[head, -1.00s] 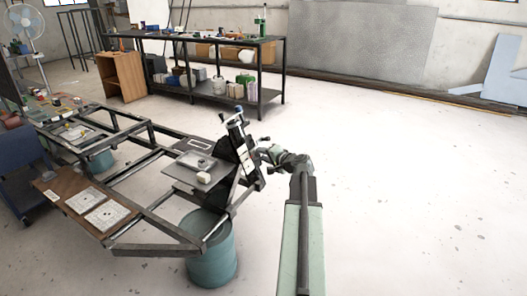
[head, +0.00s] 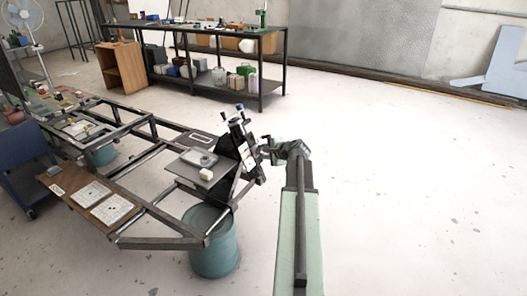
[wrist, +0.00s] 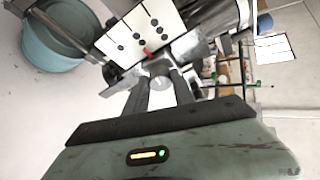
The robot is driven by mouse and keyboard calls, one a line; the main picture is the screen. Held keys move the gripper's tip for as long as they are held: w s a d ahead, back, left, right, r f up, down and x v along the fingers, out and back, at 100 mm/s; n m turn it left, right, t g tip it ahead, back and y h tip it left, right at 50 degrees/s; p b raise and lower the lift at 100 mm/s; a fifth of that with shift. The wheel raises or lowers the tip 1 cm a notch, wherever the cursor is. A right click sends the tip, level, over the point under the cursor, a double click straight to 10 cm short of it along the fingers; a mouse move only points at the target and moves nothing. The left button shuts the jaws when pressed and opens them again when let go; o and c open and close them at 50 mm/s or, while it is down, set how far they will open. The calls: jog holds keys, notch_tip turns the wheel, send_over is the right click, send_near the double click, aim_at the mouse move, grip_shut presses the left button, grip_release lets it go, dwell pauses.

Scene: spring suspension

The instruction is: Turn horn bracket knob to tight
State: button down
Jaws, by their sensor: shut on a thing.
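In the wrist view a small round grey knob (wrist: 160,83) sits between the tips of my gripper (wrist: 160,88). My gripper is shut on it. A metal bracket (wrist: 190,48) lies right behind the knob, with a small red mark (wrist: 147,52) above it. A white plate with several black dots (wrist: 140,30) stands beyond. In the head view my gripper (head: 266,149) reaches from the right to the upright black panel (head: 238,135) at the frame's corner. The knob is too small to make out there.
A dark metal frame (head: 150,238) carries a flat grey shelf (head: 188,170) beside the panel. A teal drum (head: 214,250) stands under the frame's corner. A loaded workbench (head: 215,27) stands at the back. The floor to the right is clear.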

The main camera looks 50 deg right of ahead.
dwell(0.3)
jog(key=c, duration=1.1)
grip_release()
jog(key=shift+o, duration=0.2)
jog(key=p+v, duration=0.3)
jog(key=v, duration=0.4)
jog(key=shift+s+r+p, duration=0.2)
jog(key=shift+s+p, duration=0.1)
jog(key=shift+p, duration=0.1)
jog(key=shift+a, duration=0.1)
